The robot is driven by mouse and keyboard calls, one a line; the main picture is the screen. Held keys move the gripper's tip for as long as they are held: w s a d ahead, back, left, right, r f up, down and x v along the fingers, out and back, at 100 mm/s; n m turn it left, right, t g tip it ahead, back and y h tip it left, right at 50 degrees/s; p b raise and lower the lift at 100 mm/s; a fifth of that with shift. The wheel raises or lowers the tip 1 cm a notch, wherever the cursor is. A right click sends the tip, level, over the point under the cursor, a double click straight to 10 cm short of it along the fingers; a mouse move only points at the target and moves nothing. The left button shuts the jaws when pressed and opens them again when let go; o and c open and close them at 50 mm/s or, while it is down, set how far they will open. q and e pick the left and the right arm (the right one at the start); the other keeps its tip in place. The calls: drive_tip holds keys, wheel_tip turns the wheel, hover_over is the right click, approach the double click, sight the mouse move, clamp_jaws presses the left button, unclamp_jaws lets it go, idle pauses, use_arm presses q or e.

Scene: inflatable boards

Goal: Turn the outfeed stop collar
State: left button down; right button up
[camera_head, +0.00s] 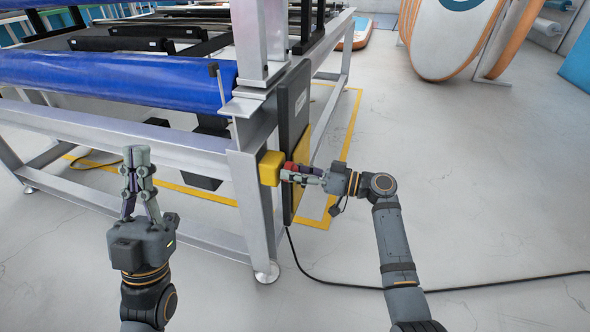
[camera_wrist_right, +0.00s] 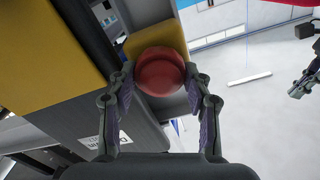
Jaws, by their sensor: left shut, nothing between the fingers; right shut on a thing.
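The red collar (camera_head: 289,170) sits on the front of a yellow box (camera_head: 271,168) fixed to the machine's corner post. In the right wrist view, the round red collar (camera_wrist_right: 160,71) lies between the two fingers of my right gripper (camera_wrist_right: 162,98). My right gripper (camera_head: 300,174) is shut on the red collar from the right side. My left gripper (camera_head: 137,158) is shut and empty, pointing up in front of the frame's lower rail, apart from the collar.
The metal machine frame (camera_head: 190,152) carries a blue roller (camera_head: 120,80). A dark panel (camera_head: 294,105) stands beside the post. A black cable (camera_head: 340,283) runs over the floor. Yellow floor tape (camera_head: 352,120) borders the machine. The floor at right (camera_head: 480,180) is clear.

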idle(0.3)
drive_tip(key=o, duration=1.2)
drive_tip(key=shift+c, duration=0.2)
drive_tip(key=v, duration=1.2)
